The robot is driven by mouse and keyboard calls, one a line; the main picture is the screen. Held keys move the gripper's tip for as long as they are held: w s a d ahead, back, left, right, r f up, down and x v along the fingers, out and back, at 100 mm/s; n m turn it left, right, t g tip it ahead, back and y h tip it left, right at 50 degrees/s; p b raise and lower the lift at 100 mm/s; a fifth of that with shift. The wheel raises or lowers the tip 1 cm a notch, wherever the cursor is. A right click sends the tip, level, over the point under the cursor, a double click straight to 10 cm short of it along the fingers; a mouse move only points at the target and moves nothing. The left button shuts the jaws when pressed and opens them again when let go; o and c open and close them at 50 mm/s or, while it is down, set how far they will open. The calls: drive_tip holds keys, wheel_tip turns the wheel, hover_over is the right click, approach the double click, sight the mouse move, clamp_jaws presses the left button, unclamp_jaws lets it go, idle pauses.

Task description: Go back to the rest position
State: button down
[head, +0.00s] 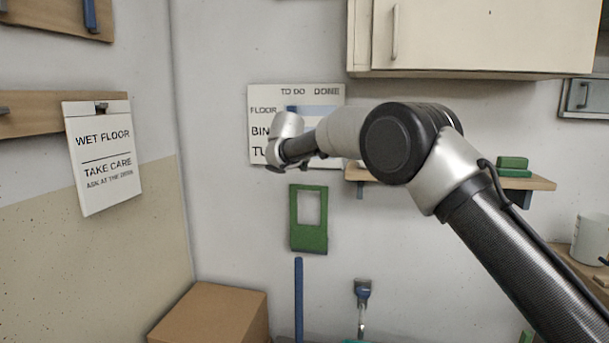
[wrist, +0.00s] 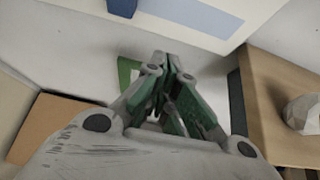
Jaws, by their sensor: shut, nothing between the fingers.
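My gripper (wrist: 166,62) shows in the wrist view with its green-and-grey fingers together and nothing between them. In the head view my arm reaches in from the lower right, and its far end is in front of the TO DO / DONE board (head: 258,94). The fingers cannot be made out there. The board also shows at the top of the wrist view (wrist: 180,14), with a blue block (wrist: 122,7) on it. The fingers partly cover a green frame (wrist: 127,75) on the wall.
A wooden shelf (head: 540,183) is behind my arm; a pale faceted object (wrist: 303,114) sits on it. The wall cabinet (head: 460,40) hangs above. Below are a cardboard box (head: 213,315), a blue pole (head: 299,300) and a brush (head: 362,292). A wet-floor sign (head: 103,155) hangs left.

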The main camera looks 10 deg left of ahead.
drive_tip(key=shift+s+r, duration=0.1)
drive_tip(key=shift+r, duration=0.2)
drive_tip(key=s+d+f+m+g+h, duration=0.1)
drive_tip(key=s+d+f+m+g, duration=0.25)
drive_tip(key=f+m, duration=0.55)
drive_tip(key=s+d+f+m+g, duration=0.25)
drive_tip(key=s+d+m, duration=0.3)
drive_tip(key=d, duration=0.35)
drive_tip(key=s+d+r+m+g, duration=0.3)
drive_tip(key=s+d+m, duration=0.7)
drive_tip(key=s+d, duration=0.85)
drive_tip(key=s+d+r+m+t, duration=0.1)
drive_tip(key=s+d+m, duration=0.4)
drive_tip(key=s+d, duration=0.6)
drive_tip(key=s+d+r+m+y, duration=0.1)
drive_tip(key=s+d+r+m, duration=0.2)
drive_tip(key=s+d, duration=0.9)
drive_tip(key=s+m, duration=0.3)
drive_tip(key=s, duration=0.1)
drive_tip(key=shift+t, duration=0.4)
